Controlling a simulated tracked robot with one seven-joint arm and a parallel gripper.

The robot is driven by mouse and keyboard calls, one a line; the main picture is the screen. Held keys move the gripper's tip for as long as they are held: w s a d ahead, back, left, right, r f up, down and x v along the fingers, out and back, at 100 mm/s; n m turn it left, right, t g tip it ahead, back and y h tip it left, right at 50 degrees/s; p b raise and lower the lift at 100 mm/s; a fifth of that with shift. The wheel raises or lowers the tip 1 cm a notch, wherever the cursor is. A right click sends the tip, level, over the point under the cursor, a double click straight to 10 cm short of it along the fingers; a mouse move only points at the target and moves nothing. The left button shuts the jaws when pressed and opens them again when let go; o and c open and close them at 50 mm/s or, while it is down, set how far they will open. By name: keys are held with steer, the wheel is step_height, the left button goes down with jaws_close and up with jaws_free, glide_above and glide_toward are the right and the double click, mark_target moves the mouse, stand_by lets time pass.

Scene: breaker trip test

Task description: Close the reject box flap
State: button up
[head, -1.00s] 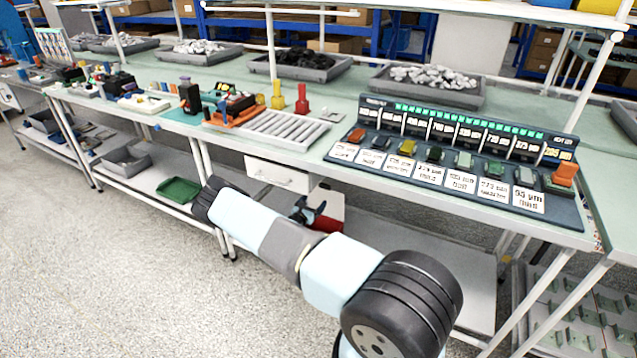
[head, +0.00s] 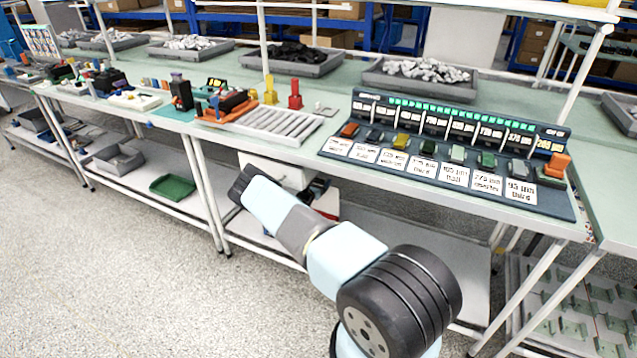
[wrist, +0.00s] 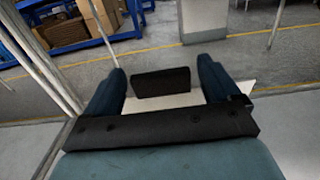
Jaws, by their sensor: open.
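My gripper (wrist: 160,82) is open in the wrist view, its two blue fingers apart. A dark rectangular panel (wrist: 161,84) shows in the gap between the fingers, in front of or on a pale surface (wrist: 165,101). I cannot tell whether it is the reject box flap, or whether the fingers touch it. The flap cannot be made out there.
A white drawer unit (head: 275,170) hangs under the bench, close to my arm. The bench (head: 300,155) and its legs stand around the arm. A green tray (head: 172,187) lies on the lower shelf to the left. The floor in front is clear.

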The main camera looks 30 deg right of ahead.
steer(key=shift+d, duration=0.15)
steer(key=c, duration=1.3)
steer(key=shift+a, duration=0.3)
steer(key=shift+c, duration=0.7)
steer(key=shift+d, duration=0.1)
